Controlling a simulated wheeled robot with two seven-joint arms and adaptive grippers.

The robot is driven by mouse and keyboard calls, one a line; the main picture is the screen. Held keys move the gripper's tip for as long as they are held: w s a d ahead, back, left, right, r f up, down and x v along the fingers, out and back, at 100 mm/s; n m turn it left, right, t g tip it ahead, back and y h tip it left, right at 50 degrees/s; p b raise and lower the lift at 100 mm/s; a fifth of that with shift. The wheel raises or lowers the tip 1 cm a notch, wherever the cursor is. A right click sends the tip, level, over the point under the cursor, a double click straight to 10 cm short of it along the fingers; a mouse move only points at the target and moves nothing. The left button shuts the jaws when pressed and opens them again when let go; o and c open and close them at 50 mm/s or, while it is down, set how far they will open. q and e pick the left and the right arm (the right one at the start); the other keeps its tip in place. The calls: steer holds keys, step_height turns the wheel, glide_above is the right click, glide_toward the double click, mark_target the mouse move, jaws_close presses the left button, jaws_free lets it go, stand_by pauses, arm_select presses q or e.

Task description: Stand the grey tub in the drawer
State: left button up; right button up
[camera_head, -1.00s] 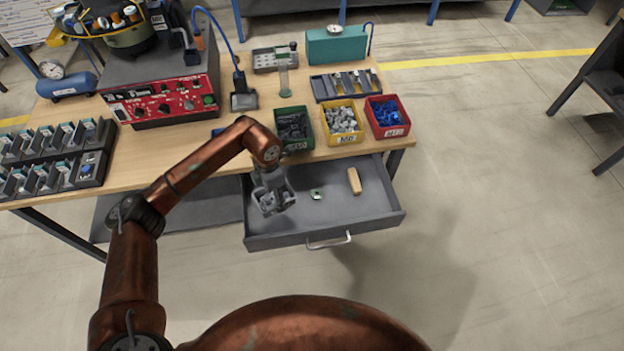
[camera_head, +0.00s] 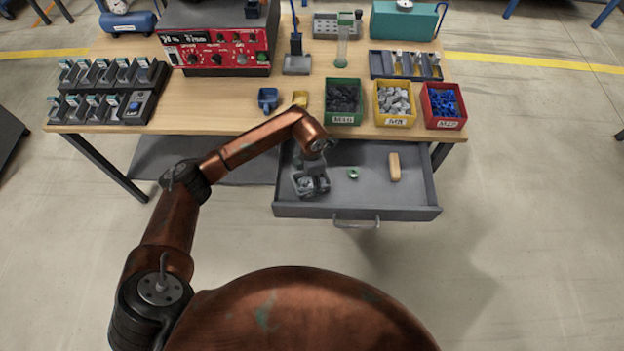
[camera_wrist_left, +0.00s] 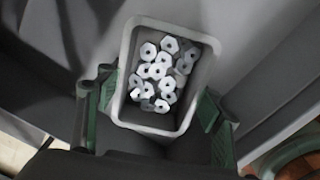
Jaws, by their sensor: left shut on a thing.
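The grey tub (camera_head: 323,187) is over the left part of the open drawer (camera_head: 418,212). It looks upright, but I cannot tell whether it touches the drawer floor. In the left wrist view the tub (camera_wrist_left: 126,72) holds several pale hex nuts. My left gripper (camera_head: 313,166) is shut on the tub, with one finger on either side of it. My right gripper is not in view.
A small green and white item (camera_head: 352,174) and a tan block (camera_head: 394,167) lie in the drawer, right of the tub. Green (camera_head: 343,119), yellow (camera_head: 395,121) and red (camera_head: 445,123) bins stand along the table edge behind it. The drawer's middle front is clear.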

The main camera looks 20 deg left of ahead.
mark_target(311, 185)
arm_select(q)
steer(key=shift+f, duration=0.2)
steer(key=o, duration=1.2)
steer(key=shift+o, duration=0.2)
step_height(311, 185, up, 12)
steer(key=p, duration=0.2)
steer(key=shift+r, duration=0.2)
